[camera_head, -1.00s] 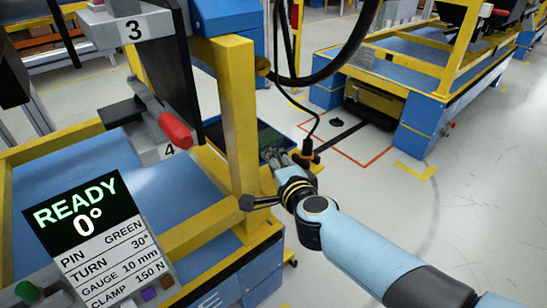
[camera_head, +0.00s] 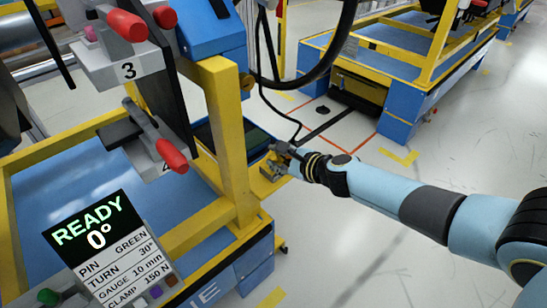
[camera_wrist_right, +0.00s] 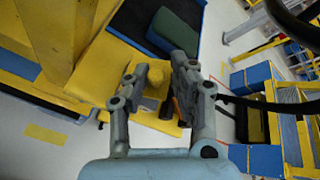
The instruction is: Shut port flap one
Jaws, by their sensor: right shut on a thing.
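My right gripper (camera_head: 280,152) reaches in from the right at a low yellow plate (camera_head: 273,173) beside the yellow frame post. In the right wrist view its two fingers (camera_wrist_right: 159,72) are closed around a small yellow knob-like piece (camera_wrist_right: 155,84) over the yellow plate (camera_wrist_right: 110,72). A dark part with a bit of orange shows partly behind the right finger, where a black cable ends. I cannot make out a separate flap or a number on it. My left gripper is out of view.
The yellow post (camera_head: 227,130) stands just left of my right gripper. A black cable (camera_head: 270,105) and thick hose hang above it. A display (camera_head: 108,237) and red-handled clamps (camera_head: 171,154) are further left. The floor (camera_head: 350,250) below my right arm is clear.

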